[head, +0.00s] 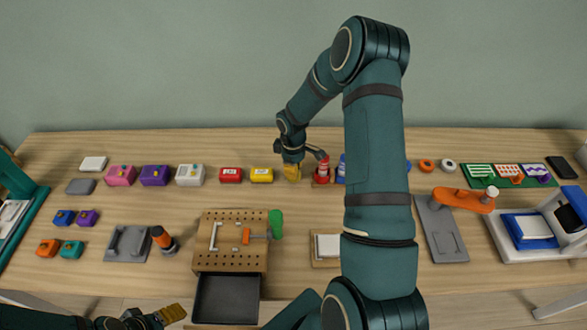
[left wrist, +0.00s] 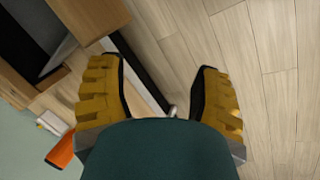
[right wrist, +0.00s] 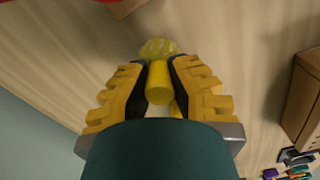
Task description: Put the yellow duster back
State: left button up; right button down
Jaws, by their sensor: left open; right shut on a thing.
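My right gripper (head: 291,172) is at the back of the table, between a yellow box and a red upright item. In the right wrist view the gripper (right wrist: 158,75) is shut on the yellow duster (right wrist: 158,84), a yellow cylinder with a paler, rounded end beyond the fingers. The fingers hide most of the duster in the head view. My left gripper (head: 160,317) is low at the front left, below the table's front edge. In the left wrist view it (left wrist: 160,85) is open and empty above the floor.
A red upright item (head: 322,167) and a blue one (head: 341,165) stand just right of the right gripper; my arm hides what lies behind it. The yellow box (head: 262,175) and red box (head: 231,175) stand left. A pegboard block (head: 205,255) with an open drawer (head: 226,300) is at front.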

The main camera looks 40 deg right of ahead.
jog(key=shift+f, duration=0.1)
jog(key=c, duration=1)
grip_release()
notch_tip(320, 180, up, 12)
jog(key=shift+a+r+p, duration=0.1)
jog(key=shift+r+p, duration=0.05)
jog(key=shift+p, duration=0.8)
